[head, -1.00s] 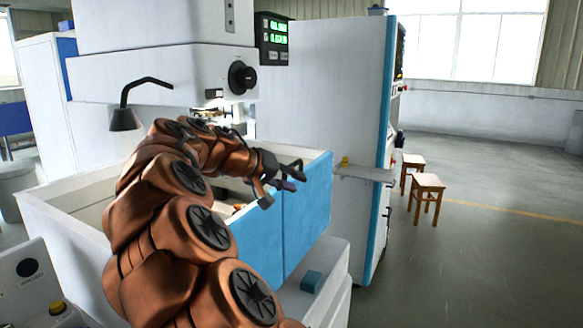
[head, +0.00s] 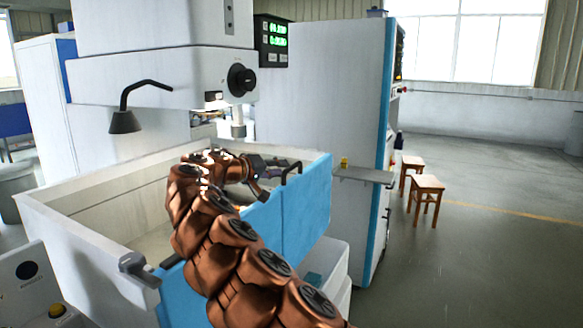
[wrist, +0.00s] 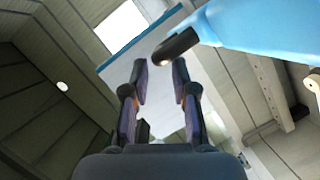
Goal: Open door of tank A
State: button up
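The tank (head: 85,235) is a white open-topped basin with blue front panels. The blue door (head: 305,215) is in line with the panel beside it and looks shut. A black bar handle (head: 291,169) sits at its top edge. My gripper (head: 283,163) is at the tank rim, close to the handle. In the wrist view my gripper (wrist: 159,66) is open, its two fingers apart. The handle's rounded dark end (wrist: 176,47) appears just past the fingertips, with the blue door (wrist: 262,25) to the right. I cannot tell whether they touch. My arm hides part of the front.
A grey latch (head: 140,268) is at the tank's left front corner. A machine head (head: 150,75) and a bent lamp (head: 126,120) hang over the tank. A tall cabinet (head: 325,100) with a small shelf (head: 362,175) stands behind. Two stools (head: 427,190) stand right; floor there is clear.

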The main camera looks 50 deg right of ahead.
aim_at(291, 168)
jog(key=shift+p+x, duration=0.7)
jog(key=shift+x, duration=2)
jog(key=shift+c, duration=0.2)
grip_shut()
